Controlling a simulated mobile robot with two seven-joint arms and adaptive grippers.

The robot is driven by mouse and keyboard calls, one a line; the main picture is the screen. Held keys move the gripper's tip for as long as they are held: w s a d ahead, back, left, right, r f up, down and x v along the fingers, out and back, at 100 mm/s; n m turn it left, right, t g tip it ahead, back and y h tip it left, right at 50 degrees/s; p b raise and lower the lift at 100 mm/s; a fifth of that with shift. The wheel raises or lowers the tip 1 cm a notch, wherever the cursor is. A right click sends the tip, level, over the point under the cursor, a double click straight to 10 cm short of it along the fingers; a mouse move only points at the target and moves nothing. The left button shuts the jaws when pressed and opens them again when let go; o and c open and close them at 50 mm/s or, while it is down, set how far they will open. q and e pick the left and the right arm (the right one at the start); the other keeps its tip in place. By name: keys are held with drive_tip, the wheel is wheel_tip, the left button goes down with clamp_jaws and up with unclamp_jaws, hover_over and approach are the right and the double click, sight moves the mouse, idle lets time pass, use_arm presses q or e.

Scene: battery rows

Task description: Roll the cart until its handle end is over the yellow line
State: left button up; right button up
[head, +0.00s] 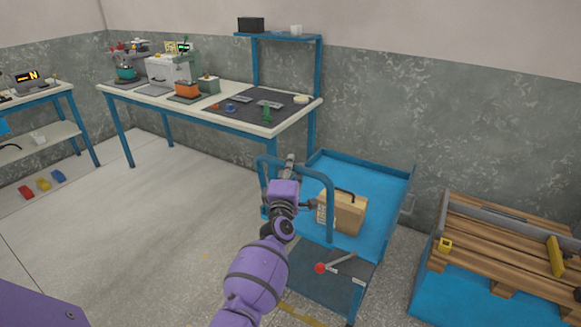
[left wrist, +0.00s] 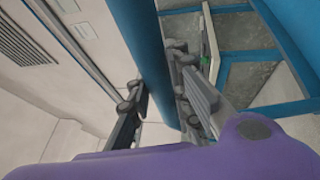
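The blue cart (head: 385,185) stands right of centre in the head view, its handle end toward me. Its blue tube handle (head: 329,215) rises at the near end. My left gripper (head: 290,170) is at the handle's top bar. In the left wrist view the blue tube (left wrist: 152,60) passes between the fingers of the left gripper (left wrist: 160,105), which look closed against both sides. A short piece of yellow line (head: 302,316) shows on the floor at the bottom edge, beside the cart's near end; the rest is hidden or out of frame. My right gripper is not in view.
A tan case (head: 345,212) sits on the cart. A red-knobbed lever (head: 321,268) is at its near end. A wooden pallet (head: 490,240) on a blue base is to the right. A workbench (head: 222,109) stands behind left. Floor left of the cart is clear.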

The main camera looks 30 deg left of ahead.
use_arm(q)
drive_tip(key=o, duration=0.5)
drive_tip(key=shift+c, duration=0.2)
drive_tip(key=v, duration=1.2)
